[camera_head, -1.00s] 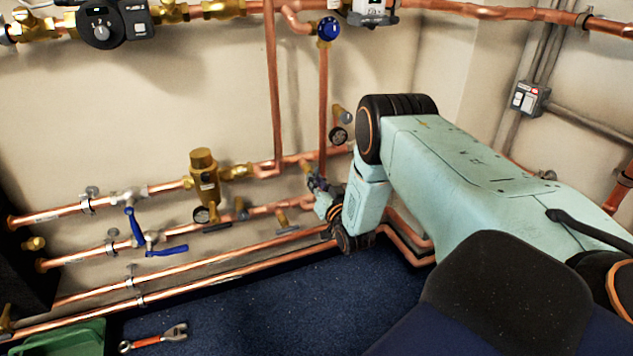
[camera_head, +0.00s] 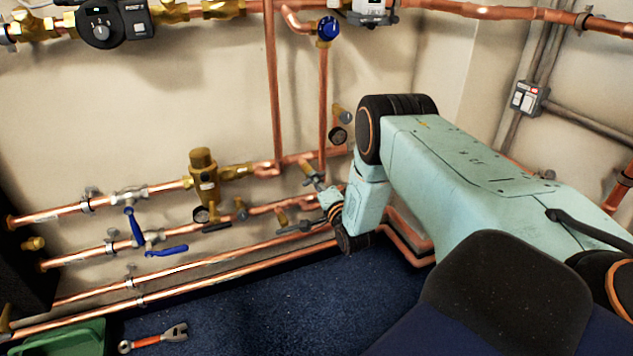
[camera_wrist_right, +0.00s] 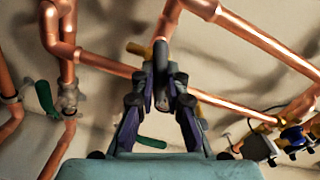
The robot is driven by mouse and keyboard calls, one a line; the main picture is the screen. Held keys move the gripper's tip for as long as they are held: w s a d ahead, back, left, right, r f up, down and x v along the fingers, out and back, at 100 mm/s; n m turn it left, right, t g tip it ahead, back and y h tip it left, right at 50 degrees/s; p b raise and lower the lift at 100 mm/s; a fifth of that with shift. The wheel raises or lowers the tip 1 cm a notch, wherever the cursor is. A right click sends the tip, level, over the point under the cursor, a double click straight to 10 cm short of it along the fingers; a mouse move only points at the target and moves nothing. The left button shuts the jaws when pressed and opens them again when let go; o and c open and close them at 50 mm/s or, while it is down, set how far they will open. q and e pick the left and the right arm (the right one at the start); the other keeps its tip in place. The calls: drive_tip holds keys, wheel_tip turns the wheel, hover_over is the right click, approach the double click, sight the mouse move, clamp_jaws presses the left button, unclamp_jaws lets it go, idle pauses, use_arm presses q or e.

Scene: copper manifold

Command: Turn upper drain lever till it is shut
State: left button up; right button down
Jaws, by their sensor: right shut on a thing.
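The upper drain lever, a slim dark grey handle, stands between my right gripper's fingers in the right wrist view (camera_wrist_right: 161,62). A brass valve body (camera_wrist_right: 138,49) sits beside it. My right gripper (camera_wrist_right: 168,88) is shut on the lever. In the head view my right gripper (camera_head: 316,183) is small and partly hidden by its own wrist, at the brass fittings under the vertical copper pipe. The lever's exact angle is hard to tell there. My left gripper is in neither view.
Another dark grey lever (camera_head: 296,229) shows below the gripper by the lower pipes. A wrench (camera_head: 153,339) and green crate (camera_head: 78,339) are on the blue floor.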

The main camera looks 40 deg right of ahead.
drive_tip(key=shift+f+m, duration=0.1)
drive_tip(key=shift+m, duration=2.1)
drive_tip(key=shift+s, duration=0.1)
drive_tip(key=c, duration=1.4)
unclamp_jaws()
drive_tip(key=v, duration=1.2)
